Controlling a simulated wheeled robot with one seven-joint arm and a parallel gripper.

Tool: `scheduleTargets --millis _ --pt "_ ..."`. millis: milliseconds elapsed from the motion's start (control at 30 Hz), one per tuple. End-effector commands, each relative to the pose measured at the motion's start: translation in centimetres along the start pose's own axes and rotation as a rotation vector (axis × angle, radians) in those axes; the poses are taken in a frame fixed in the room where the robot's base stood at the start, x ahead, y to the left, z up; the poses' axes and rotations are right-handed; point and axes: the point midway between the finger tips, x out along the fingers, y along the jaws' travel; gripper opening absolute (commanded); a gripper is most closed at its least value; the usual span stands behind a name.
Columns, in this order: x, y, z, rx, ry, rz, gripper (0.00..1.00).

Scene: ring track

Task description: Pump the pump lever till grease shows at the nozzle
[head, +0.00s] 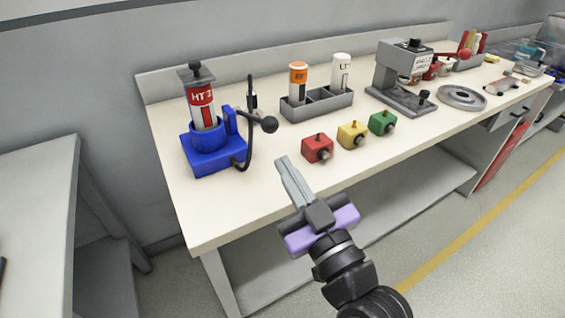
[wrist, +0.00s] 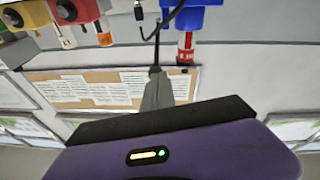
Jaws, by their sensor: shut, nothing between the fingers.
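The blue grease pump (head: 212,155) stands at the left end of the workbench, with a red-and-white cartridge (head: 201,101) labelled HT upright in it. Its pump lever (head: 269,124) sticks out to the right and ends in a black ball knob. A black hose (head: 249,150) curves up beside it to a thin upright fitting; whether grease shows there is too small to tell. In the upside-down wrist view, the shut fingers (wrist: 156,75) point toward the pump (wrist: 192,5).
Red (head: 317,147), yellow (head: 352,134) and green (head: 382,122) blocks stand near the front edge. Behind them, a grey tray (head: 318,107) holds orange-topped and white cartridges. A grey press (head: 402,75) and a round dish (head: 462,97) stand farther right. Another table (head: 40,170) is at left.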

Motion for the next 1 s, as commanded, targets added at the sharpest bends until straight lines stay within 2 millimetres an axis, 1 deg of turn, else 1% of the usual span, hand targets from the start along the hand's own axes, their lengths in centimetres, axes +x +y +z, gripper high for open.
scheduleTargets --millis 33,200,300,400,600,1000 --pt "-1.1 0.0 0.3 0.001 -0.001 0.001 0.00" --pt "-4.3 0.0 0.0 0.001 0.002 0.000 0.00" --pt "-5.8 0.0 -0.1 0.001 0.003 0.000 0.00" --pt "-6.8 0.1 -0.3 0.000 0.004 0.001 0.00" --pt "-7.5 0.1 -0.6 0.000 0.006 0.000 0.00" --pt "-7.5 0.1 -0.6 0.000 0.006 0.000 0.00"
